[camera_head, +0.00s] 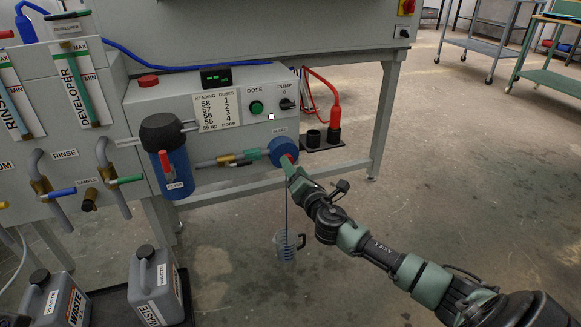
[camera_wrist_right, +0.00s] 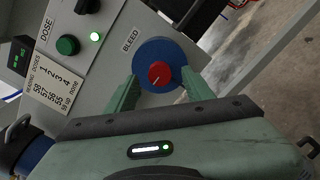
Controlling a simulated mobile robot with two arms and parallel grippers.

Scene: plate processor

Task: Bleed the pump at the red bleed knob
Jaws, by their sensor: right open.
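The red bleed knob (camera_wrist_right: 160,74), with a white mark, sits at the centre of the blue round pump head (camera_wrist_right: 150,52) under the label BLEED. In the head view the blue pump head (camera_head: 277,152) is on the grey panel's front, and only a sliver of the knob shows. My right gripper (camera_head: 292,168) is at the pump head. In the wrist view my right gripper (camera_wrist_right: 159,80) is open, with one green finger on each side of the knob; I cannot tell whether they touch it. My left gripper is not in view.
A thin dark line runs down from the pump to a clear jug (camera_head: 285,246) with a dark handle. Left of the pump are a blue filter (camera_head: 172,172), valves and waste cans (camera_head: 157,290). A pump switch (camera_head: 287,104) and green dose button (camera_head: 256,107) are above. Floor at right is open.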

